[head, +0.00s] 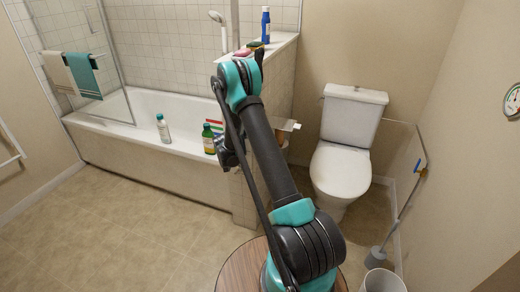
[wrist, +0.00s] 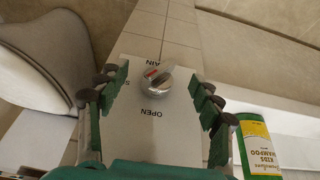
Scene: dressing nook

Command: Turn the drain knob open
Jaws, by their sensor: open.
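The drain knob (wrist: 160,92) is a round silver knob with a raised grip and a red mark, on a pale plate (wrist: 155,135) in the wrist view. The upside-down word OPEN is printed below the knob, and part of another upside-down word, ending in AIN, shows above it. The red mark is on the knob's upper part, away from OPEN. My gripper (wrist: 159,77) is open, with one finger on each side of the knob; I see no clear contact. In the head view my arm hides the knob, and my gripper is mostly hidden.
A green shampoo bottle with a yellow label (wrist: 260,150) stands close to my right finger; it also shows in the head view (head: 209,140). The toilet (head: 343,165) is to the right. The left floor is clear.

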